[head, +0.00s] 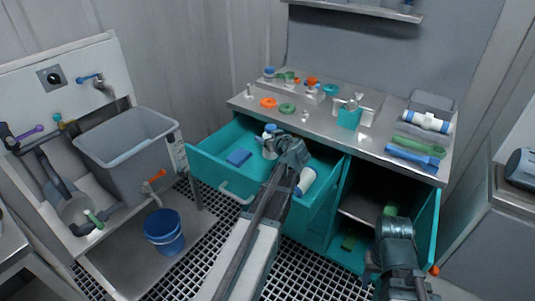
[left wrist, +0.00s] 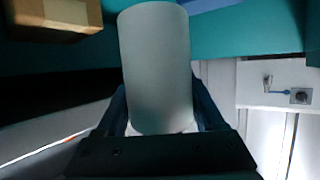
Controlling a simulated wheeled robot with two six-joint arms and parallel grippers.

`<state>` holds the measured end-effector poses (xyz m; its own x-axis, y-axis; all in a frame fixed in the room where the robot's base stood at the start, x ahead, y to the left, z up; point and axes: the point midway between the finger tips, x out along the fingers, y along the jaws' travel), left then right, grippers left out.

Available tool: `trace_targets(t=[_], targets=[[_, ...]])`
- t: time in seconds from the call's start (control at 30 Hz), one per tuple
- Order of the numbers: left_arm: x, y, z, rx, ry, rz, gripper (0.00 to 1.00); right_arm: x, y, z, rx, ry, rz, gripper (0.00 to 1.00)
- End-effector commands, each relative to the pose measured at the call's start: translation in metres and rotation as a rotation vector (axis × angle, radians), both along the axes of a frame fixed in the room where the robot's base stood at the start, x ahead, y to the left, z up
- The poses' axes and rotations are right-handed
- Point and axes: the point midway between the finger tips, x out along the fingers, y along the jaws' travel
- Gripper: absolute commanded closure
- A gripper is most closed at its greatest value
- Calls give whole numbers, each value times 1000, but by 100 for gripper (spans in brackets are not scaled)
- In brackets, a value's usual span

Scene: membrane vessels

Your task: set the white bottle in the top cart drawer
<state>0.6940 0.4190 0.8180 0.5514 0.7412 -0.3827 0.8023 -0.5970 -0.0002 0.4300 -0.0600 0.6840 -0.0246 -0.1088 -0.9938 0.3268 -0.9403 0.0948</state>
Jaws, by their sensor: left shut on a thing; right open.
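The white bottle (head: 268,151) has a blue cap and stands about upright over the open teal top cart drawer (head: 225,176). My left gripper (head: 271,147) reaches in from the right and is shut on it. In the left wrist view, the bottle (left wrist: 157,65) shows as a pale cylinder between the two dark fingers (left wrist: 160,112). The head view does not show clearly whether the bottle's base touches the drawer floor. My right gripper (head: 371,267) is open, low in front of the open cabinet; its fingertips are partly hidden.
The steel counter (head: 330,125) above holds rings and tools. An open cabinet door (head: 424,235) stands at right. A blue bucket (head: 164,230) and grey tub (head: 130,150) are left.

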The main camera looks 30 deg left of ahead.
Motion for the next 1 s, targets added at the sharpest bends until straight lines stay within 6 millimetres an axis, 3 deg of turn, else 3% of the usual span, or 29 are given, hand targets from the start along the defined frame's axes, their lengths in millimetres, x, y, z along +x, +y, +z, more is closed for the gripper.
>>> trace_targets(t=[0.17, 0.5, 1.0], targets=[[0, 0, -6, 0, 0, 0, 86, 0, 0, -6, 0, 0, 0, 50], [0, 0, -46, 0, 0, 0, 86, 0, 0, -46, 0, 0, 0, 50], [0, 0, -51, 0, 0, 0, 86, 0, 0, -51, 0, 0, 0, 50]])
